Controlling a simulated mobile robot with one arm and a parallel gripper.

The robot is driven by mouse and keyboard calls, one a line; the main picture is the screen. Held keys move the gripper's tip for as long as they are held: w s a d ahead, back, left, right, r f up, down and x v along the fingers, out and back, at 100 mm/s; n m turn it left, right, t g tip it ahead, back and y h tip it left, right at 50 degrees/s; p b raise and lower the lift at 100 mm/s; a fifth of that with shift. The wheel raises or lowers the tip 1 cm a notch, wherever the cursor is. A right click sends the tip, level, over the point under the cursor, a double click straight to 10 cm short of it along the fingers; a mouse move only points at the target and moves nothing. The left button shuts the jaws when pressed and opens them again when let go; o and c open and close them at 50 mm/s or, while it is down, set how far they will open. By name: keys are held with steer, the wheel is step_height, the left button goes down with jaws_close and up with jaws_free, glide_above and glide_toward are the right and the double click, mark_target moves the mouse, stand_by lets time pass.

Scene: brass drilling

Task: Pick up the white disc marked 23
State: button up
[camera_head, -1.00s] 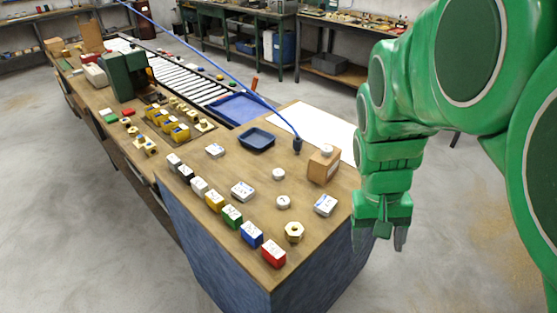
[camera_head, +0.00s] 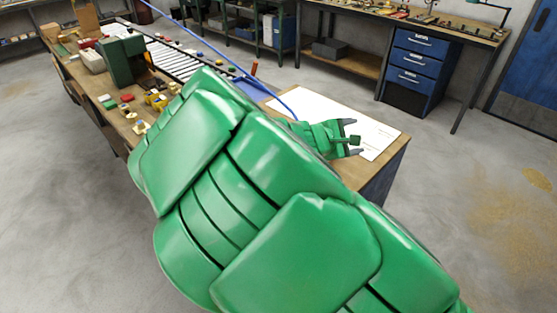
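The white disc marked 23 is not visible now; my arm hides most of the near table top, where small white discs stood earlier, their marks too small to read for sure. My gripper (camera_head: 353,138) is over the right end of the wooden table (camera_head: 392,156), by the white sheet (camera_head: 301,101). Its fingers point right and stand apart, with no object seen between them.
A green machine (camera_head: 121,60) and several small coloured and brass parts stand on the far left of the table. A roller conveyor (camera_head: 177,58) runs behind. A blue drawer cabinet (camera_head: 417,58) stands at the back right. Open floor lies right of the table.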

steer(key=w+a+f+n+t+y, duration=0.1)
steer(key=a+f+n+y, duration=0.1)
steer(key=a+f+n, duration=0.3)
steer(key=w+a+f+n+t+y, duration=0.1)
steer(key=w+a+f+n+y, duration=0.1)
steer(key=a+f+n, duration=0.3)
steer(key=w+a+f+n+t+y, duration=0.1)
steer(key=a+f+n, duration=0.4)
steer(key=a, duration=0.7)
steer(key=shift+w+a+f+n+t+y, duration=0.1)
steer(key=shift+n+t+y, duration=0.2)
steer(key=shift+y, duration=0.2)
steer(key=shift+w+n+t+y, duration=0.1)
steer(key=shift+n+t+y, duration=0.15)
steer(key=shift+y, duration=0.25)
steer(key=shift+x, duration=3.8)
steer(key=c, duration=1.1)
steer(key=shift+r, duration=0.2)
steer(key=shift+c, duration=0.2)
